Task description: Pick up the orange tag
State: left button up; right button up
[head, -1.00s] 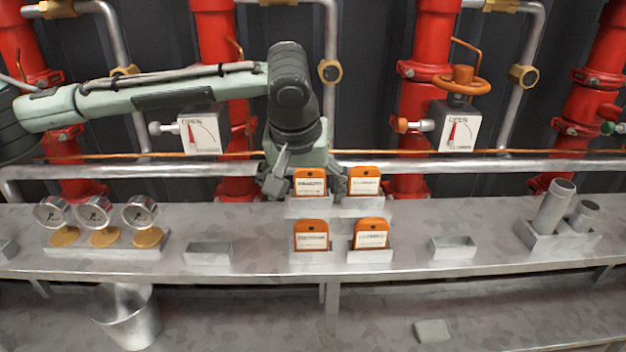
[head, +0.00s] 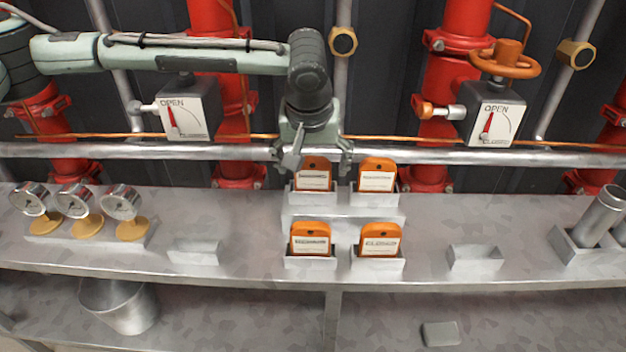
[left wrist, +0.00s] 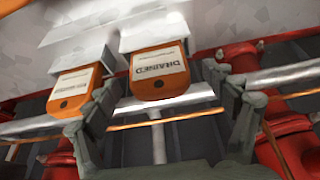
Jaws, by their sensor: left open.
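Several orange tags with white labels stand in small grey holders on the shelf in the head view. Two are at the back, a back left tag (head: 313,174) and a back right tag (head: 376,175). Two are in front, a front left tag (head: 310,240) and a front right tag (head: 380,239). My left gripper (head: 318,160) is open at the back left tag, just behind and above it. In the left wrist view, a tag (left wrist: 158,73) reading "DRAINED" shows between the open fingers, with no clear contact. Another tag (left wrist: 76,88) is left of it. My right gripper is not seen.
A pipe (head: 180,151) runs along behind the shelf (head: 430,225). Pressure gauges (head: 75,200) stand at left, metal tubes (head: 603,212) at right. Empty holders (head: 195,252) (head: 476,258) flank the tags. A bucket (head: 120,303) is below.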

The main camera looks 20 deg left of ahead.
pick_arm(q)
jog(key=shift+x, duration=0.85)
jog(key=shift+c, duration=0.3)
jog(key=c, duration=1.2)
jog(key=shift+r, duration=0.1)
jog(key=shift+r, duration=0.1)
